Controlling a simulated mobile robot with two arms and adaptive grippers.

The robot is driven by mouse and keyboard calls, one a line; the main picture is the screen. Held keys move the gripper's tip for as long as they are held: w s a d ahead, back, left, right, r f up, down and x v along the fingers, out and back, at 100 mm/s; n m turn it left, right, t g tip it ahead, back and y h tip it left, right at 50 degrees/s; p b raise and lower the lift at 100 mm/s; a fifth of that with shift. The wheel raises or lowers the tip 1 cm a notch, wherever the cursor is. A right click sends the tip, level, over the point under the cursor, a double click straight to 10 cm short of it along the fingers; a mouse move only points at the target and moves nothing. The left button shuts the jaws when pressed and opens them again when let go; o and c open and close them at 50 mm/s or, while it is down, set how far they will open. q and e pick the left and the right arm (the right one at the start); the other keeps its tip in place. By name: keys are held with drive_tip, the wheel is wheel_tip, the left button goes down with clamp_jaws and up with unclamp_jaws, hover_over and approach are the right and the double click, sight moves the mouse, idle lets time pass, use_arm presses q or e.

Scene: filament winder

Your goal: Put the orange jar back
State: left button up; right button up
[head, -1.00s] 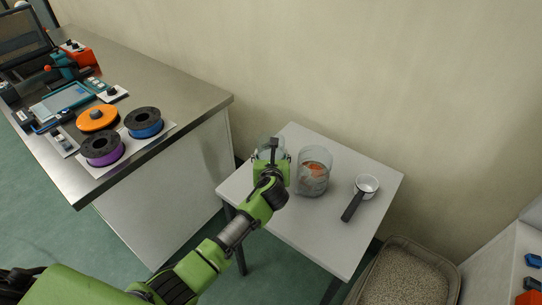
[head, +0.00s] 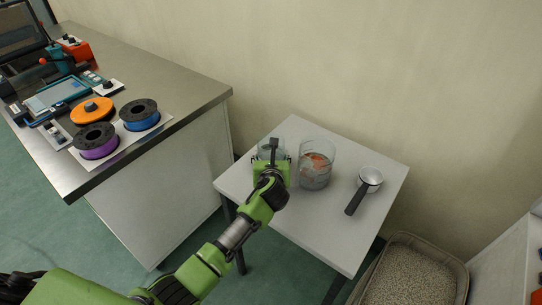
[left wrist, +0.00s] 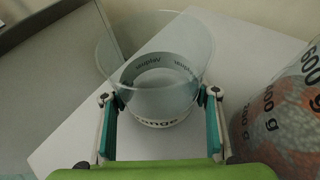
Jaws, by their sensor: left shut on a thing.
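My left gripper (head: 273,160) is shut on a clear jar (left wrist: 158,62) at the left part of the small white table. In the left wrist view the fingers (left wrist: 160,98) press its two sides. The held jar looks empty, with a pale band of lettering that I cannot fully read. In the head view the gripper mostly hides it. I cannot tell whether it touches the table. A larger glass jar (head: 316,172) with orange and grey contents stands just to its right. It also shows in the left wrist view (left wrist: 285,120), with gram marks. My right gripper is not in view.
A steel bench (head: 190,88) at the left carries orange, purple and blue spools. A grey bin (head: 410,275) stands at the lower right.

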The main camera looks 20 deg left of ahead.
use_arm(q)
drive_tip(key=shift+f, duration=0.55)
drive_tip(key=shift+f+b, duration=0.15)
drive_tip(key=shift+b, duration=0.15)
